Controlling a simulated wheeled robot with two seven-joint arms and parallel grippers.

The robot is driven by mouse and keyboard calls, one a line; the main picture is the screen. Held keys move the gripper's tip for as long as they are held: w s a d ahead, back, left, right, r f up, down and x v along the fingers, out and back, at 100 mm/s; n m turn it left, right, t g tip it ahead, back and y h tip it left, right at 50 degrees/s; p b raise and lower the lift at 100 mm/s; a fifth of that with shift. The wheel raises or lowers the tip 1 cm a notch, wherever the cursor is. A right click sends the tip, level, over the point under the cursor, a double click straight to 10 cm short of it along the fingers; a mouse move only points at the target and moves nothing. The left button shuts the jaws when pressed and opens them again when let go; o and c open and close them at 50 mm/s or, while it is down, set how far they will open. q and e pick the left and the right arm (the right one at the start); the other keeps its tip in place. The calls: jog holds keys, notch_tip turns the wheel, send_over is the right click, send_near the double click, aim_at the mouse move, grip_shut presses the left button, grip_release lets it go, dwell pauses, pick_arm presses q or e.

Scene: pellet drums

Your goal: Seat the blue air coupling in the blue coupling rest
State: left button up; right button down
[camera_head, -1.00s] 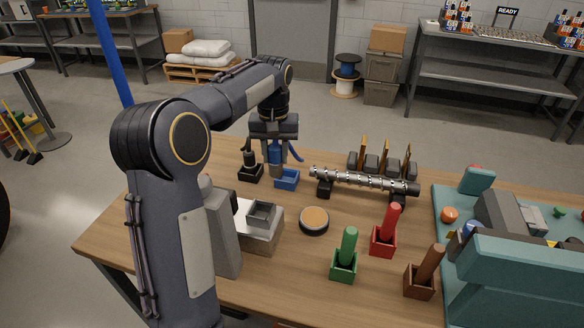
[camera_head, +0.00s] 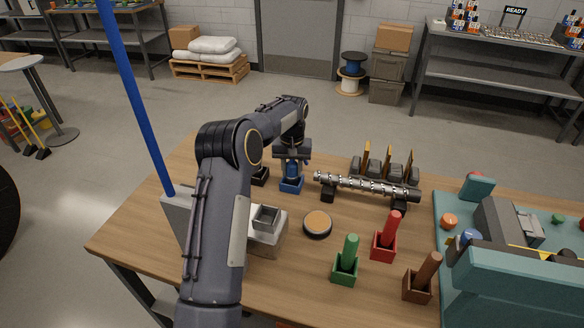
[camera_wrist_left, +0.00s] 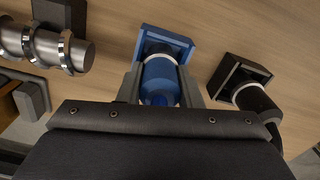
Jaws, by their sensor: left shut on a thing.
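My left gripper (camera_head: 291,172) is shut on the blue air coupling (camera_wrist_left: 160,82), a blue cylinder with a pale collar. The coupling stands about upright, directly over the square blue coupling rest (camera_head: 291,186). In the left wrist view, the coupling's far end meets the opening of the blue rest (camera_wrist_left: 178,42) between the two fingers. I cannot tell how deep it sits. In the head view the fingers hide most of the coupling. My right gripper is not in view.
A black coupling in a black rest (camera_head: 260,177) stands close left of the blue rest. A metal screw shaft (camera_head: 365,185) on dark supports lies close right. A round tin (camera_head: 317,223) and a grey block with a square socket (camera_head: 266,218) are nearer.

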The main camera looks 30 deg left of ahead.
pick_arm(q)
jog(key=shift+r, duration=0.1)
jog(key=o, duration=1)
jog(key=shift+o, duration=0.2)
